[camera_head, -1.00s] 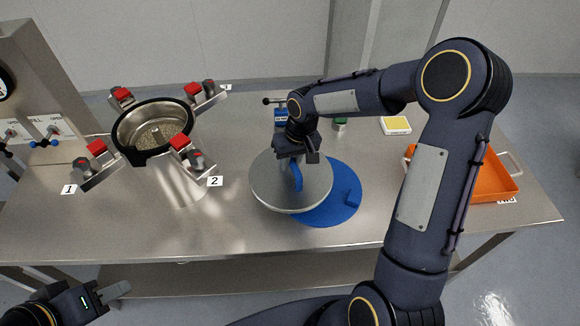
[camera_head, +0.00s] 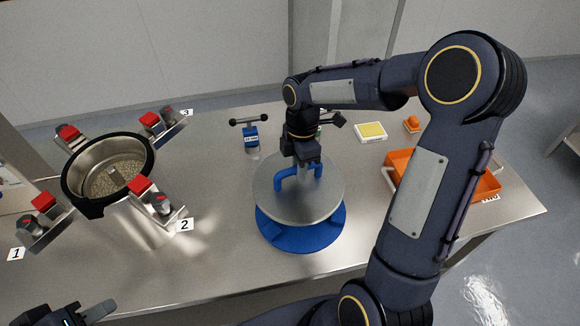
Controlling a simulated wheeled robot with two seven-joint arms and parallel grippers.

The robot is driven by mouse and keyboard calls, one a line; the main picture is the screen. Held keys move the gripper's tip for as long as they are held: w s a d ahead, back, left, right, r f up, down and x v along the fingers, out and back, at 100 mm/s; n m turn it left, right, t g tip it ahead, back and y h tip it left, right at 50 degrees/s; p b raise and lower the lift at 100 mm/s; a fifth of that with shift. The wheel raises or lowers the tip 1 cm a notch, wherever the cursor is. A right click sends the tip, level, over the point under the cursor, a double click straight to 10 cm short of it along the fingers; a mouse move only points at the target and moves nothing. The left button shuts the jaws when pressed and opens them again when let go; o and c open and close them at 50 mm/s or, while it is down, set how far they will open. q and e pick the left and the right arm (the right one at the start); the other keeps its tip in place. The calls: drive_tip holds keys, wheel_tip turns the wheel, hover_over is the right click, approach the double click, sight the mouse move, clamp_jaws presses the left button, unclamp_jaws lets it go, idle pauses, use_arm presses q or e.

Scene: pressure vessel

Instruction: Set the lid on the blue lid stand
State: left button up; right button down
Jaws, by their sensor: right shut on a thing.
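The lid (camera_head: 268,197) is a round grey disc with a blue handle (camera_head: 284,182) on top. My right gripper (camera_head: 305,170) is shut on the handle from above. The lid is over the blue lid stand (camera_head: 300,240), whose round base shows below the lid's front and right edge. I cannot tell whether the lid touches the stand, since the lid hides its upper part. My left gripper (camera_head: 85,315) is at the bottom left edge, partly cut off, away from the lid; its jaw state is unclear.
The open vessel (camera_head: 110,172), with red-topped clamps around its rim, stands at the left. A small blue tool (camera_head: 250,136) is behind the lid. A yellow-and-white box (camera_head: 370,132) and an orange tray (camera_head: 400,160) are at the right. The table's front is clear.

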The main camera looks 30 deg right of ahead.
sight(302, 186)
drive_tip(key=shift+s+d+r+n, duration=0.15)
drive_tip(key=shift+s+n, duration=0.1)
drive_tip(key=shift+n, duration=0.35)
drive_tip(key=shift+s+d+r+n, duration=0.15)
drive_tip(key=shift+s+n, duration=0.1)
drive_tip(key=shift+n, duration=0.35)
drive_tip(key=shift+f, duration=0.1)
wheel_tip(302, 186, down, 6)
drive_tip(key=b, duration=0.5)
drive_tip(key=shift+f+b, duration=0.15)
drive_tip(key=shift+b, duration=0.2)
drive_tip(key=shift+f+b, duration=0.6)
drive_tip(key=shift+f, duration=0.3)
drive_tip(key=shift+f, duration=0.25)
drive_tip(key=c, duration=1.3)
unclamp_jaws()
drive_tip(key=shift+s+a, duration=0.1)
drive_tip(key=shift+o, duration=0.2)
drive_tip(key=shift+f, duration=0.1)
